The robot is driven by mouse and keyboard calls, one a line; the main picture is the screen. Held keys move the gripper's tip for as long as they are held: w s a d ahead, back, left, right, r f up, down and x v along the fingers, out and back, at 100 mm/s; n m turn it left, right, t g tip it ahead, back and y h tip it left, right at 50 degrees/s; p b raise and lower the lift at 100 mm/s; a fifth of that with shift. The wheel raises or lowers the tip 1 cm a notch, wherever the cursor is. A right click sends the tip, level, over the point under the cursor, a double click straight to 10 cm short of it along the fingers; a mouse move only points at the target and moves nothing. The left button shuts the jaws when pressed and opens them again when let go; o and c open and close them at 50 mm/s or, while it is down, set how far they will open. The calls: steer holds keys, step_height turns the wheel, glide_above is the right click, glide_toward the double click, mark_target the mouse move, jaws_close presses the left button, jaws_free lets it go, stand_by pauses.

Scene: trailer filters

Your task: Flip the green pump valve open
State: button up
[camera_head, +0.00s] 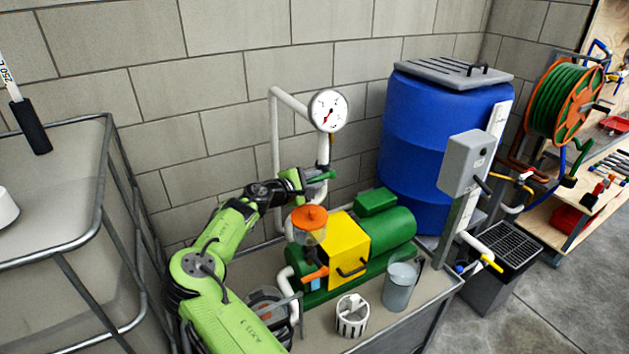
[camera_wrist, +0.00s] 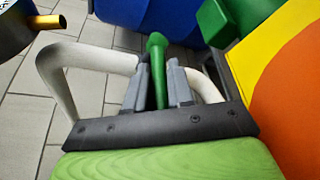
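The green pump valve handle (camera_head: 322,176) sticks out to the right of my gripper (camera_head: 305,180) in the head view, beside the white pipe under the gauge. In the wrist view, the green handle (camera_wrist: 157,75) runs between the two grey fingers of my gripper (camera_wrist: 160,85), with its rounded end beyond the tips. The fingers are close together on either side of it and look shut on it. The valve body is mostly hidden by my gripper. The pump (camera_head: 395,228) is green with a yellow block and stands on the bench below.
A white pipe (camera_head: 275,140) rises behind my arm to a round gauge (camera_head: 328,110). An orange-topped clear filter bowl (camera_head: 310,222) stands just below my gripper. A blue barrel (camera_head: 425,150) stands at right. A metal-framed table (camera_head: 75,190) is at left.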

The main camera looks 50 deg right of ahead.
mark_target(320, 176)
jaws_close()
steer(key=r+y+p, duration=0.1)
steer(key=p, duration=0.3)
steer(key=shift+r+y, duration=0.3)
steer(key=shift+y, duration=0.1)
steer(key=r+m+y+p, duration=0.1)
steer(key=y+p, duration=0.1)
steer(key=p, duration=0.3)
steer(key=shift+d+r+t, duration=0.15)
steer(key=shift+d+t, duration=0.05)
steer(key=shift+t, duration=0.2)
steer(key=y+p, duration=0.1)
steer(key=p, duration=0.1)
steer(key=d+r+y+p, duration=0.1)
steer(key=y+p, duration=0.1)
steer(key=p, duration=0.1)
steer(key=shift+s+m+t+y, duration=0.15)
steer(key=shift+m+t+y, duration=0.15)
steer(key=shift+d+r+y+p, duration=0.1)
steer(key=shift+y+p, duration=0.3)
steer(key=shift+p, duration=0.25)
steer(key=o, duration=0.7)
jaws_free()
